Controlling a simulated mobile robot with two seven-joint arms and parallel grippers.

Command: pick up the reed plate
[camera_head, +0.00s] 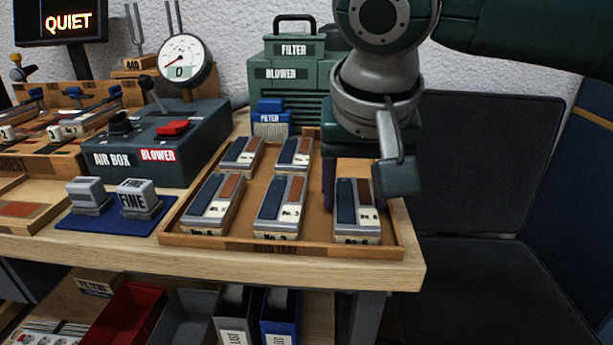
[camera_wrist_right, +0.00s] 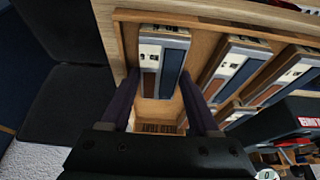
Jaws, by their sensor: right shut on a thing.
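Several reed plates stand in the wooden reed tray (camera_head: 190,240), each a grey block with a blue strip, a brown strip and a white number label. The front-right reed plate (camera_head: 357,212) is between the fingers of my right gripper (camera_head: 353,185), whose wrist hides its back end. In the right wrist view this plate (camera_wrist_right: 162,50) lies between the two dark fingers of the gripper (camera_wrist_right: 160,76), which is shut on it. I cannot tell whether it is clear of the tray floor. Other plates are the front-middle one (camera_head: 281,202) and the front-left one (camera_head: 213,203). My left gripper is out of view.
The air box (camera_head: 150,145) and grey blocks on a blue mat (camera_head: 110,222) are left of the tray. A green filter blower (camera_head: 290,75) and a small blue filter box (camera_head: 270,118) stand behind it. A dark chair (camera_head: 480,170) is right of the table edge.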

